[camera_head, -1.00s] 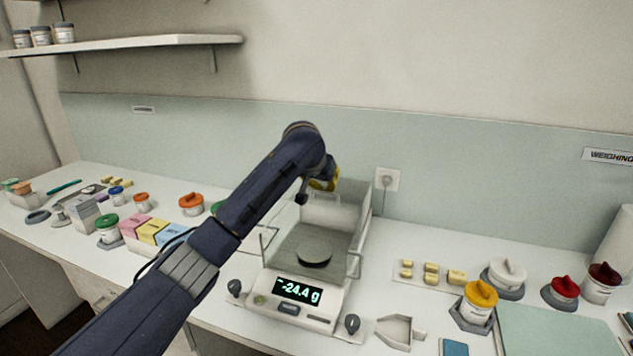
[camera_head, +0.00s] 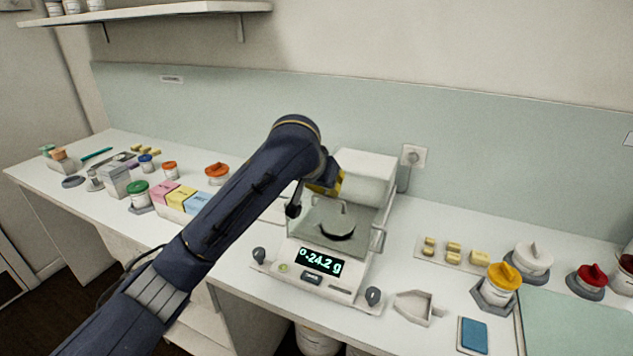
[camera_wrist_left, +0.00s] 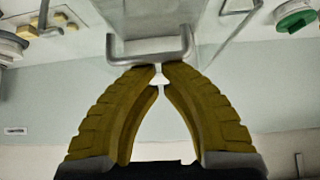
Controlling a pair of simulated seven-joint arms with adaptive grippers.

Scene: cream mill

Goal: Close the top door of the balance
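The balance (camera_head: 325,285) stands on the bench, its display reading about -24.2 g. Its dark round pan (camera_head: 338,230) shows inside the clear chamber, with the white rear housing (camera_head: 370,172) behind. My left gripper (camera_head: 325,188) is over the left rear part of the chamber top, partly hidden by its own wrist. In the left wrist view, its yellow fingers (camera_wrist_left: 161,69) converge with their tips nearly together, right at the grey U-shaped handle (camera_wrist_left: 152,58) of the top door. Whether they touch it is unclear. How far the clear door covers the top is hard to tell. My right gripper is out of view.
Left of the balance are coloured boxes (camera_head: 180,198) and lidded jars. To the right are small yellow blocks (camera_head: 453,251), a scoop (camera_head: 418,306), a yellow-lidded jar (camera_head: 497,287) and a blue pad (camera_head: 473,335). A wall socket (camera_head: 413,156) is behind.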

